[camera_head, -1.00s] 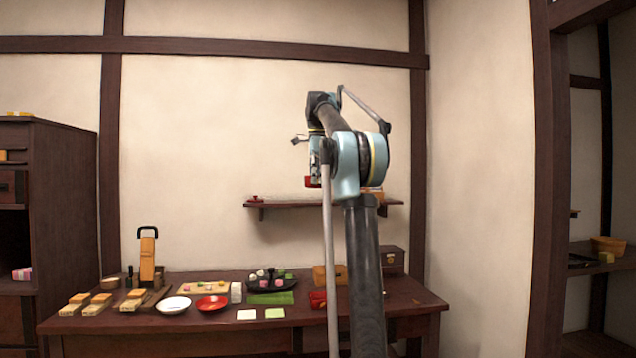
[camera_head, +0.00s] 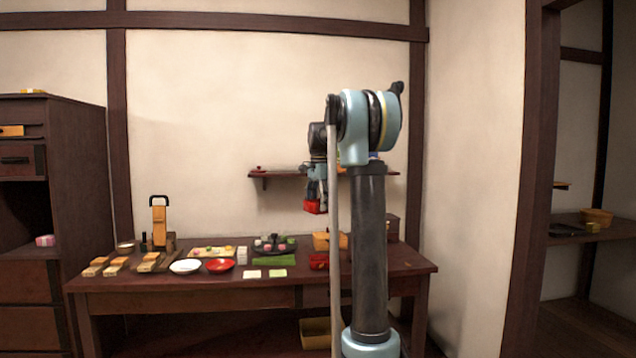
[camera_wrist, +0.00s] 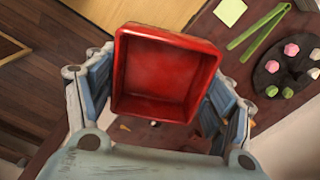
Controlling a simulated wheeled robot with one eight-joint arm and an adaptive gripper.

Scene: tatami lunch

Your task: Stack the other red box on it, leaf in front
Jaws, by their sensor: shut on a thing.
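My gripper (camera_head: 317,188) is shut on a red box (camera_head: 314,206), held in the air above the table and below the wall shelf's height. In the wrist view the red box (camera_wrist: 165,75) sits between the two fingers with its open, empty inside facing the camera. The other red box (camera_head: 318,261) rests on the table's right part, lower than my gripper and partly beside my arm. A leaf mark on either box is too small or hidden to tell.
A wall shelf (camera_head: 280,174) is behind my arm.

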